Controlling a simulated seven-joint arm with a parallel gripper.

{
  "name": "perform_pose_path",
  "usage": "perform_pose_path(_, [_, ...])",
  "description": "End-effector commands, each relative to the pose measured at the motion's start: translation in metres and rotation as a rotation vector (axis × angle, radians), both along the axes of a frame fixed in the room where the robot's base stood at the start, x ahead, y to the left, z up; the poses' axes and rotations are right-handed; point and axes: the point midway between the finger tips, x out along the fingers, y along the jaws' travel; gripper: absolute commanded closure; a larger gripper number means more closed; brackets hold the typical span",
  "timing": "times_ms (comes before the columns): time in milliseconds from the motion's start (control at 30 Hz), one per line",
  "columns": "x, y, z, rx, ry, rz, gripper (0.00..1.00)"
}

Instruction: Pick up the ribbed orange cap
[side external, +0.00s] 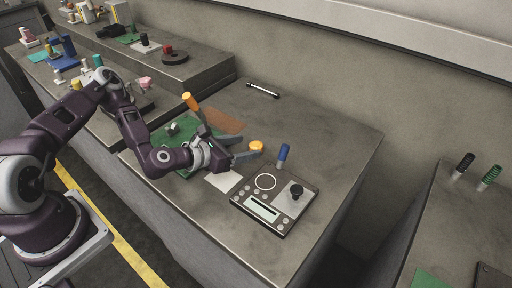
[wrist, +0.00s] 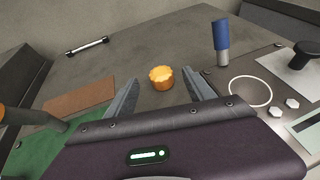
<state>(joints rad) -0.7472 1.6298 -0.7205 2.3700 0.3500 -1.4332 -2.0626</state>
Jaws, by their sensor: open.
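The ribbed orange cap (wrist: 161,78) sits on the grey bench, between and just beyond my open fingertips in the wrist view. It also shows in the side external view (side external: 256,146), close to the finger ends. My gripper (side external: 248,155) is open, low over the bench, with nothing held. In the wrist view its two fingers (wrist: 163,93) stand on either side of the cap's line, apart from it. The cap's top and ribbed side are both visible.
A blue-handled tool (side external: 283,155) stands upright right of the cap, next to a control panel (side external: 275,200) with a black knob. An orange-handled tool (side external: 192,103) stands on the left by a green mat (wrist: 52,143) and a brown mat (wrist: 80,97). The bench behind the cap is clear up to a metal bar handle (wrist: 88,46).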

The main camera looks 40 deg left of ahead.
Motion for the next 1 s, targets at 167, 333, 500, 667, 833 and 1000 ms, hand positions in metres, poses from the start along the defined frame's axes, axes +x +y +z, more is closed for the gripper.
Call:
perform_pose_path(167, [0.031,-0.007,-0.012,0.005,-0.002,-0.002,0.38])
perform_pose_path(333, [0.042,-0.009,-0.017,0.003,0.0,-0.003,0.38])
perform_pose_path(500, [0.041,-0.009,-0.017,0.003,0.001,-0.003,0.44])
perform_pose_path(667, [0.041,-0.01,-0.017,0.004,0.001,-0.004,0.75])
perform_pose_path(833, [0.041,-0.009,-0.017,0.005,0.001,-0.004,1.0])
perform_pose_path(1000, [0.041,-0.009,-0.016,0.005,0.001,-0.005,1.0])
